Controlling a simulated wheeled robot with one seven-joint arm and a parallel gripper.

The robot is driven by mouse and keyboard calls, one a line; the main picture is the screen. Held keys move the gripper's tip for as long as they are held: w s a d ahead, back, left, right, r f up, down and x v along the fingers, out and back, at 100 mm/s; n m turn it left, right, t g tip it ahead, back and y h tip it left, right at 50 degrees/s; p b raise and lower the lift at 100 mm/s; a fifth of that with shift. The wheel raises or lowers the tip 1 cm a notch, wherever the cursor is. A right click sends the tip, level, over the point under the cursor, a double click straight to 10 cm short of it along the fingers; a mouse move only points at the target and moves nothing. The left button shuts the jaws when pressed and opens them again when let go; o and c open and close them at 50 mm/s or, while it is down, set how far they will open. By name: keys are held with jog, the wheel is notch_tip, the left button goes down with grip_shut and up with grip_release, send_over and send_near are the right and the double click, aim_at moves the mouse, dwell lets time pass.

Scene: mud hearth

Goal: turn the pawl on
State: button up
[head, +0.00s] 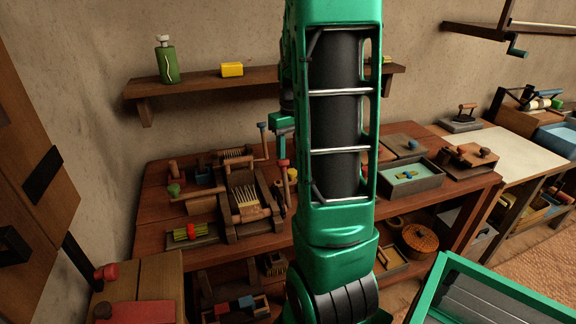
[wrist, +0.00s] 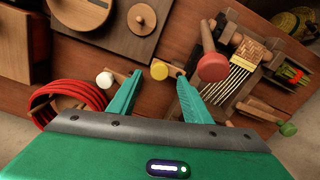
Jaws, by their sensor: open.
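My gripper (wrist: 160,76) is open, with its two green fingers spread in the wrist view. A red-ended wooden handle (wrist: 212,66) is just right of the right finger. A white knob (wrist: 105,79) is left of the left finger. Which of these small parts is the pawl is not clear. The wooden frame with a bristle comb (head: 243,197) stands on the table, partly behind my arm. My arm hides most of the gripper in the head view.
The wooden table (head: 160,238) is crowded with tools. A red coil (wrist: 70,97) lies left of the fingers in the wrist view. A green-knobbed handle (wrist: 288,129) is at the right. A shelf (head: 200,84) with a green bottle (head: 167,62) is on the wall above.

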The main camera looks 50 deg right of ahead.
aim_at(290, 170)
notch_tip(290, 170, up, 7)
jog(key=shift+r, duration=0.2)
jog(key=shift+w, duration=0.1)
dwell(0.5)
